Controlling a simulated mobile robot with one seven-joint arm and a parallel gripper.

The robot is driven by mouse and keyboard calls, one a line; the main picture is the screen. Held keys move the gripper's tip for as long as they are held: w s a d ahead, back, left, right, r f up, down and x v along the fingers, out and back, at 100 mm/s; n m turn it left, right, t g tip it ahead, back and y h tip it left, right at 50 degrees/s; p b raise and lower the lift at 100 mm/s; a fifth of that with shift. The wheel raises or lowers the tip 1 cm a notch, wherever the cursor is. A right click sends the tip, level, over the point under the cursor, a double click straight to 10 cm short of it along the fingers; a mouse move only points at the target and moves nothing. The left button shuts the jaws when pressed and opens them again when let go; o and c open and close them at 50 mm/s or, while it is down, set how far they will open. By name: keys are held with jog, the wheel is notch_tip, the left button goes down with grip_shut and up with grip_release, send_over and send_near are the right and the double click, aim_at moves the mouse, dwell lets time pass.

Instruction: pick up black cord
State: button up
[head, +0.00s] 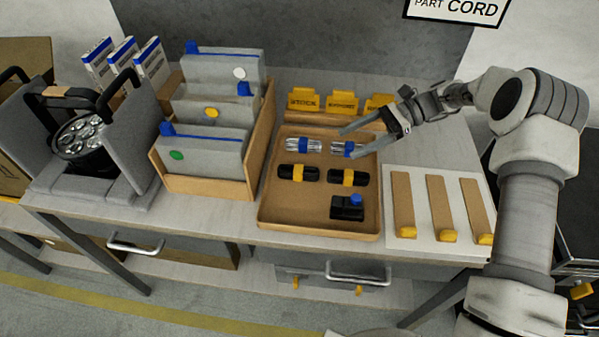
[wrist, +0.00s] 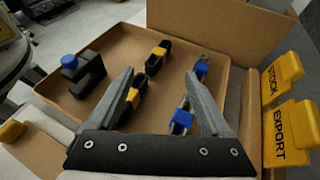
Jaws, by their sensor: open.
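Two black cords lie in the tan tray (head: 319,228), each a dark bundle with a yellow band: a left one (head: 285,172) and a right one (head: 360,179). In the wrist view one black cord (wrist: 153,64) shows between and beyond the fingertips. The other (wrist: 125,110) is partly hidden by the left finger. Two silvery cords with blue bands, left (head: 291,145) and right (head: 337,149), lie behind the black ones. My gripper (head: 348,142) is open and empty above the tray's back right. Its fingers also show in the wrist view (wrist: 159,74).
A black block with a blue knob (head: 346,210) stands at the tray's front right. Yellow tags, including STOCK (head: 304,102), stand behind the tray. A wooden rack of grey cases (head: 212,189) is left, and a white board with tan strips (head: 420,237) is right.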

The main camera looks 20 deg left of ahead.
aim_at(300, 168)
jog(key=b+x, duration=0.1)
jog(key=x, duration=1.2)
jog(key=shift+d+f, duration=0.1)
jog(key=shift+f, duration=0.1)
grip_shut()
